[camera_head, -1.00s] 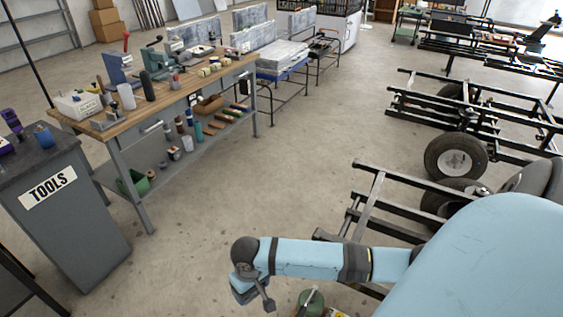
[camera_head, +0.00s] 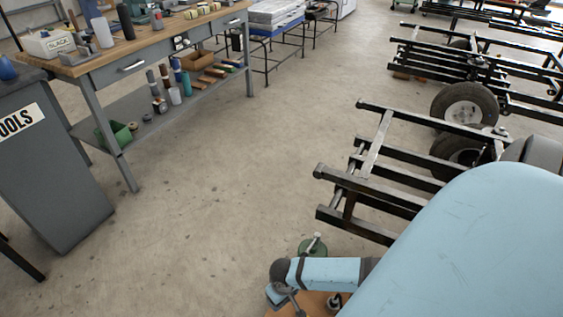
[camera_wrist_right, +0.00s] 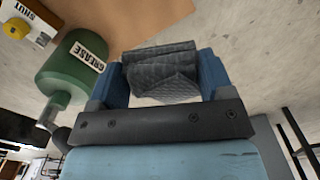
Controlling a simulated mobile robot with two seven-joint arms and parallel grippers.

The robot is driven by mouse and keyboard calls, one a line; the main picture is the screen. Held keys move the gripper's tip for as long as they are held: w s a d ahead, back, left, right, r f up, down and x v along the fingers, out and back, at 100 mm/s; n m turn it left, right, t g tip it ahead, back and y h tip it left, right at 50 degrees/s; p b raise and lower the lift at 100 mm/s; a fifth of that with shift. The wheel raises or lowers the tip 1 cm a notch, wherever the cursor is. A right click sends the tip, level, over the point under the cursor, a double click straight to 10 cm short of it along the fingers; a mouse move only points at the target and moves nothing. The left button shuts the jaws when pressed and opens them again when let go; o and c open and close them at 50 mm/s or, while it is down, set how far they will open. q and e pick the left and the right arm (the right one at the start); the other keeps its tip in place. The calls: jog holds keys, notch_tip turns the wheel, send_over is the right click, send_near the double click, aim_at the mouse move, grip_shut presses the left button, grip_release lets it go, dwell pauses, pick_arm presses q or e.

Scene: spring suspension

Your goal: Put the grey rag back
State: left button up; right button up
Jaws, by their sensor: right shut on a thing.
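The grey rag (camera_wrist_right: 160,72), a folded, quilted dark cloth, is between the two blue fingers of my right gripper (camera_wrist_right: 162,78) in the right wrist view. The gripper is shut on it. Behind the rag are a brown board (camera_wrist_right: 120,18) and the concrete floor. In the head view my right gripper (camera_head: 282,297) is at the bottom edge, partly cut off, and the rag cannot be made out there. My left gripper is not in view.
A green can labelled GREASE (camera_wrist_right: 75,65) is beside the gripper; it also shows in the head view (camera_head: 313,246). A wooden workbench (camera_head: 135,48) and a grey TOOLS cabinet (camera_head: 50,170) stand left. Black metal frames (camera_head: 385,165) are right. The floor between is clear.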

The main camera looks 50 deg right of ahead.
notch_tip(320, 180, down, 14)
jog(key=b, duration=0.7)
jog(key=shift+f, duration=0.25)
jog(key=shift+f+b, duration=0.35)
jog(key=shift+f, duration=0.2)
notch_tip(320, 180, down, 4)
jog(key=b, duration=0.2)
jog(key=shift+f+b, duration=0.1)
jog(key=shift+b, duration=0.2)
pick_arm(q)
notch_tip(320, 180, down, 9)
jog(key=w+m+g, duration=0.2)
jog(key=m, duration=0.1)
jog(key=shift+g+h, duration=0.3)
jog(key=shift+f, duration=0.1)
pick_arm(e)
jog(key=o, duration=0.8)
